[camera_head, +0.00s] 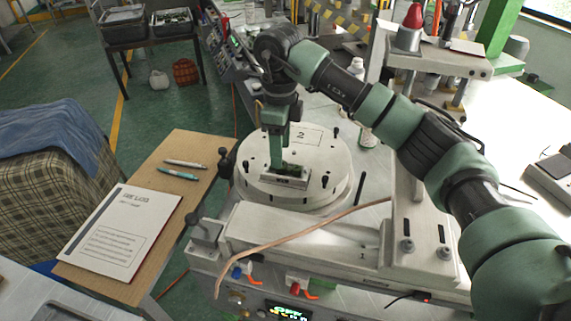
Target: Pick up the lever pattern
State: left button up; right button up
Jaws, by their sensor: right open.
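My right arm comes in from the right, and its gripper (278,168) points straight down over the round white plate (257,188). The fingertips are at a small metal block (285,182) on the front part of this plate. A small dark green piece (294,169), which looks like the lever pattern, lies on the block right beside the fingertips. The fingers partly hide it, and I cannot tell whether they touch it. The right gripper is open. My left gripper is not in view.
Black knobs (325,181) stand on the plate around the block. A copper-coloured hose (300,236) crosses the machine in front. A wooden side table (187,148) with a log sheet (121,230) and two pens stands at left. A white bottle (357,66) stands behind the plate.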

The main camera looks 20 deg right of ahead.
aim_at(285, 168)
jog(key=f, duration=0.1)
jog(key=f+p, duration=0.1)
jog(key=f, duration=0.2)
jog(key=shift+w+d+p, duration=0.15)
jog(key=shift+w+p, duration=0.15)
jog(key=shift+w, duration=0.05)
jog(key=shift+f, duration=0.3)
jog(key=c, duration=1.1)
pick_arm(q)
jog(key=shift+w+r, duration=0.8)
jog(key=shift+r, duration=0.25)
pick_arm(e)
grip_shut()
